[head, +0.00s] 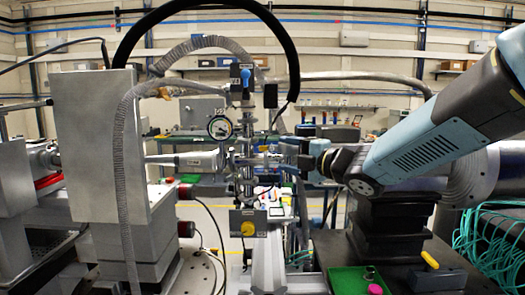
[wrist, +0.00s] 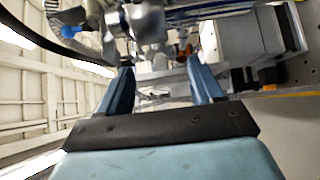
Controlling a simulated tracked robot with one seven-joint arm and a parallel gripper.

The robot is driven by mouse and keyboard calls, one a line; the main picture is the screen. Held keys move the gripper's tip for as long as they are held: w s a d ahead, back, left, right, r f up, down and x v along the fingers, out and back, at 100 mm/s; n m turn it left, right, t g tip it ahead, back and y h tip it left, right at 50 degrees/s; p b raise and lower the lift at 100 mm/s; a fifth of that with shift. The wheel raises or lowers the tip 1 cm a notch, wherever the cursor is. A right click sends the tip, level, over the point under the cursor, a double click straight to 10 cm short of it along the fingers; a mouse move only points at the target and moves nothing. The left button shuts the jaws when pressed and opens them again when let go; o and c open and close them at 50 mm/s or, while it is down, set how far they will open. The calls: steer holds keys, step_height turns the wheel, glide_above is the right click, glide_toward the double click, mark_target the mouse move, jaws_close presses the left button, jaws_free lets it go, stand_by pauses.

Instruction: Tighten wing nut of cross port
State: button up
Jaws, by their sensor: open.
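The metal cross port (head: 244,160) stands in the middle of the head view on a vertical column of fittings. My gripper (head: 284,150) reaches in from the right, with its fingers pointing left at the cross port and close to it. In the wrist view the two blue fingers (wrist: 161,75) are spread apart, with metal fittings (wrist: 150,28) beyond their tips. Small bright metal parts show in the gap, but I cannot tell which is the wing nut. No held object can be made out. I cannot tell whether the fingers touch anything.
A round gauge (head: 220,127) and a blue-handled valve (head: 246,74) sit close above the cross port. A yellow-knobbed box (head: 248,223) is below it. A corrugated hose (head: 122,170) hangs at left. A green tray (head: 345,281) holds small parts, including a magenta one (head: 375,289).

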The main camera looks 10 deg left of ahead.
mark_target(267, 149)
steer(key=x, duration=0.8)
steer(key=shift+d, duration=0.1)
steer(key=c, duration=1.1)
steer(key=shift+o, duration=0.2)
steer(key=shift+m+t+y, duration=0.4)
steer(key=shift+m, duration=0.2)
steer(key=o, duration=1.1)
steer(key=shift+c, duration=0.2)
steer(key=v, duration=1.4)
